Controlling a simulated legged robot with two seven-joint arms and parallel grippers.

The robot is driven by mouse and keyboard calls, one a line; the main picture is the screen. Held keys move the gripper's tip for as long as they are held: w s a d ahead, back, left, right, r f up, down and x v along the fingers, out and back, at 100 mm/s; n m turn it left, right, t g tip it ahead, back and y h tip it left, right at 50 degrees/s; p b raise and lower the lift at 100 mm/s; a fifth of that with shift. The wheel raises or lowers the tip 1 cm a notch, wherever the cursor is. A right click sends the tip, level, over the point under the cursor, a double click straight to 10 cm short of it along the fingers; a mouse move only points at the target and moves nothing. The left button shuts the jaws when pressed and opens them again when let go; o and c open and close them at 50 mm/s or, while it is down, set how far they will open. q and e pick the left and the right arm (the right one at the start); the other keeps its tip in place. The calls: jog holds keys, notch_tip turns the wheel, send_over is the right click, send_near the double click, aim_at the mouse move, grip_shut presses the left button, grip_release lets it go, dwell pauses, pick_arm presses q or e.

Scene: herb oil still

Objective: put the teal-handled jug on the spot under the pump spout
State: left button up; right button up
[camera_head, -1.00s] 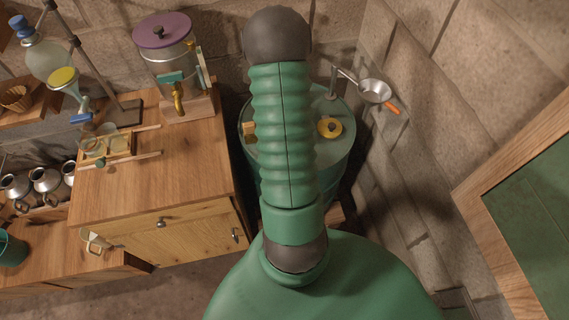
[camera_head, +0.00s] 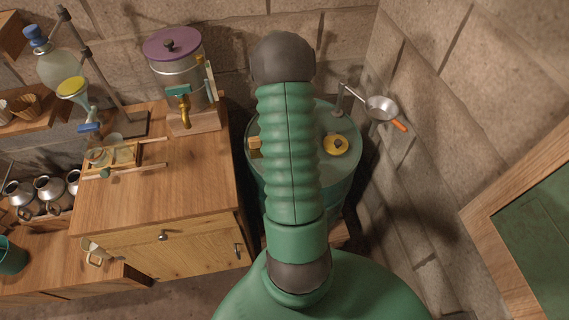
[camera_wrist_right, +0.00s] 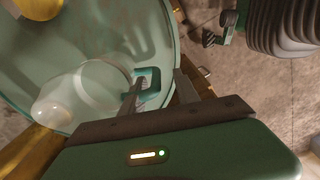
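The teal-handled jug (camera_wrist_right: 82,98) shows in the right wrist view as a clear, pale body with a teal loop handle (camera_wrist_right: 150,88). It is over the drum's green top; I cannot tell whether it touches it. My right gripper (camera_wrist_right: 158,84) has its two dark fingers apart around part of the handle, with a gap visible on the right side. In the head view my green arm hides the jug and this gripper. A grey pipe, apparently the pump spout (camera_head: 341,97), rises at the drum's back right. The spot under it cannot be made out. Dark jaws, apparently my left gripper (camera_wrist_right: 212,38), show at upper right.
A steel pan with an orange handle (camera_head: 381,109) is by the wall. Left is a wooden cabinet (camera_head: 150,205) with a purple-lidded canister (camera_head: 172,75). Stone walls close in behind and right.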

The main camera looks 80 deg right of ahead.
notch_tip(320, 180, up, 17)
jog(key=p, duration=0.1)
jog(key=shift+d+f, duration=0.1)
jog(key=shift+f, duration=0.05)
dwell(0.4)
